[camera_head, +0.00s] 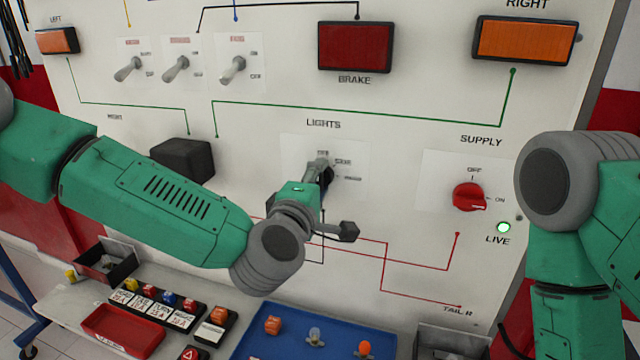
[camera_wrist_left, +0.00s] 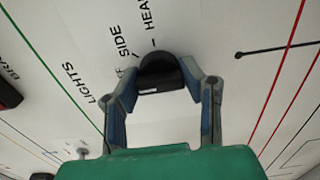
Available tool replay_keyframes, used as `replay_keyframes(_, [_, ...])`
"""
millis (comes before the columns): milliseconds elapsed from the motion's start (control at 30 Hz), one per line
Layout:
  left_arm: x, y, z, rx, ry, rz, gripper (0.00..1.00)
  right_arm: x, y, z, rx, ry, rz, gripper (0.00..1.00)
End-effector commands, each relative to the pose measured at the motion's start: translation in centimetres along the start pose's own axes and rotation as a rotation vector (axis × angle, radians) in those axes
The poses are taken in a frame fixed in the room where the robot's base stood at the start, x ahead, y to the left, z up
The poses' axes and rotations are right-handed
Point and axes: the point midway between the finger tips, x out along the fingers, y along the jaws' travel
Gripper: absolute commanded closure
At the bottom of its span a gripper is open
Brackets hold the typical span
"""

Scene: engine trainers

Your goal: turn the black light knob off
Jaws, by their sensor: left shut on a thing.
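The black light knob (camera_wrist_left: 160,70) sits on the white panel under the LIGHTS label. In the head view only a dark part of the knob (camera_head: 327,177) shows, the rest hidden by my gripper. My left gripper (camera_head: 319,168) is at the knob. In the left wrist view the two fingers of my left gripper (camera_wrist_left: 163,78) are on either side of the knob, shut on it. The "SIDE" and "HEAD" markings show beside the knob; OFF is hard to read. My right arm is at the right edge of the head view, but its gripper is out of frame.
A red supply knob (camera_head: 469,197) and a lit green LIVE lamp (camera_head: 503,227) are to the right on the panel. A black box (camera_head: 183,158) sticks out to the left. Below are a blue tray (camera_head: 262,344), a red tray (camera_head: 124,331) and small bins.

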Motion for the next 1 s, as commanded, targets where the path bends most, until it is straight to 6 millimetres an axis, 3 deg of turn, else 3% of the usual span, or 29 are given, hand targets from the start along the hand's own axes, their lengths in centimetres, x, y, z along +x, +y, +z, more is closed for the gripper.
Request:
replay_keyframes(33, [-0.3, -1.0, 0.2, -0.004, -0.007, -0.021, 0.94, 0.1, 0.0, 0.0, 0.000, 0.000, 0.000, 0.60])
replay_keyframes(400, [-0.3, -1.0, 0.2, -0.007, -0.007, -0.023, 0.94, 0.1, 0.0, 0.0, 0.000, 0.000, 0.000, 0.60])
replay_keyframes(433, [-0.3, -1.0, 0.2, -0.007, -0.007, -0.023, 0.61, 0.1, 0.0, 0.0, 0.000, 0.000, 0.000, 0.60])
replay_keyframes(500, [-0.3, -1.0, 0.2, -0.006, -0.007, -0.021, 0.42, 0.1, 0.0, 0.0, 0.000, 0.000, 0.000, 0.60])
replay_keyframes(833, [-0.4, -0.4, 0.1, -0.006, -0.003, -0.009, 0.42, 0.0, 0.0, 0.2, 0.000, 0.002, 0.000, 0.60])
replay_keyframes(1000, [-2.4, -0.3, 0.1, -0.006, -0.005, -0.009, 0.42, 0.0, 0.0, 0.2, 0.000, 0.003, 0.000, 0.60])
